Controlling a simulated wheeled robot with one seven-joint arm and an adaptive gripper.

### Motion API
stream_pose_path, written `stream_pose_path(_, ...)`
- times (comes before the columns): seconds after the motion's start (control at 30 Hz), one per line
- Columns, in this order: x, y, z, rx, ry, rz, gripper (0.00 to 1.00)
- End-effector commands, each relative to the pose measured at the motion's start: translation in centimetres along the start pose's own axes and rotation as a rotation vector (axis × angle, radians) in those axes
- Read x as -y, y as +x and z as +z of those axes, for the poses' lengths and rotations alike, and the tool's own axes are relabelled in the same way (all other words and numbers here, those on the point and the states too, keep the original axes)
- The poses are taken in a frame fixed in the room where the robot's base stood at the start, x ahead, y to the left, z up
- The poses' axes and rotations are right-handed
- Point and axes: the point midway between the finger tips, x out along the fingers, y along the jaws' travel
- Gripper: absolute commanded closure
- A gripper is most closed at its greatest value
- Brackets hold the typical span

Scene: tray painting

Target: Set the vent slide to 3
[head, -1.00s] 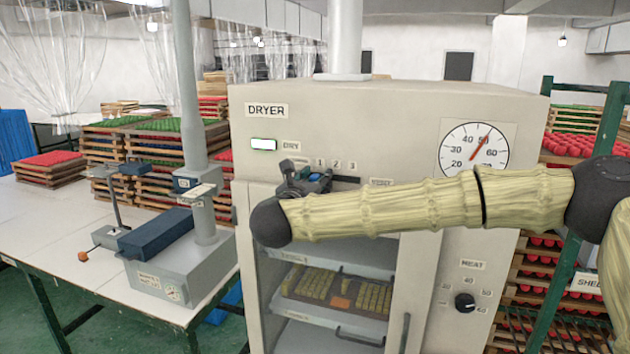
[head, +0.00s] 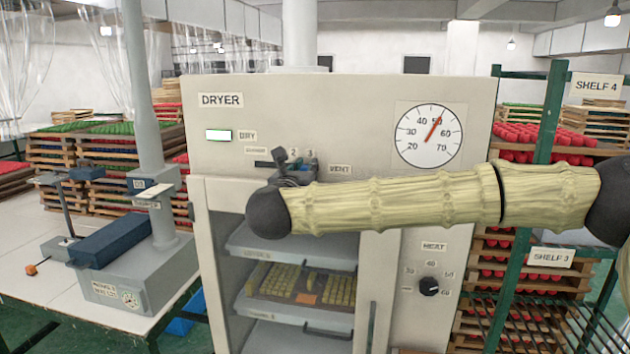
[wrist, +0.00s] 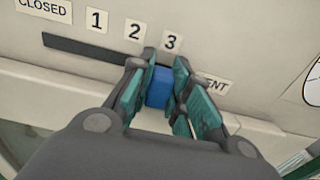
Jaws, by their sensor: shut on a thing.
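The vent slide is a blue knob (wrist: 159,87) in a dark horizontal slot (wrist: 85,52) on the dryer front, shown in the wrist view. Above the slot are the labels CLOSED, 1, 2 and 3 (wrist: 171,42). The knob sits at the right end of the slot, just below the 3 label. My gripper (wrist: 160,90) is shut on the knob, with a teal fingertip on each side. In the head view my gripper (head: 296,168) is small at the vent slot, and my wrist partly covers it and the knob.
The dryer (head: 300,110) has a dial reading about 50 (head: 430,135) and a heat knob (head: 429,286) at lower right. A bench (head: 60,300) stands at left, a green shelf rack (head: 548,150) at right.

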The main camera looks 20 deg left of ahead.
Motion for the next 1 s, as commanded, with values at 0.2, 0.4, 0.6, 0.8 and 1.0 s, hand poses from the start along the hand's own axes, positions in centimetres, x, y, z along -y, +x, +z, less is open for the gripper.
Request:
stream_pose_path(0.2,-0.45,-0.3,0.1,0.001,0.0,0.016,1.0)
stream_pose_path(0.4,-0.29,-0.24,0.1,0.001,-0.001,0.013,1.0)
stream_pose_path(0.6,-0.33,-0.25,0.07,0.001,-0.001,0.014,0.59)
stream_pose_path(0.8,-0.51,-0.32,0.07,0.001,0.0,0.017,0.59)
stream_pose_path(1.0,-0.52,-1.03,0.09,0.001,0.0,0.018,0.59)
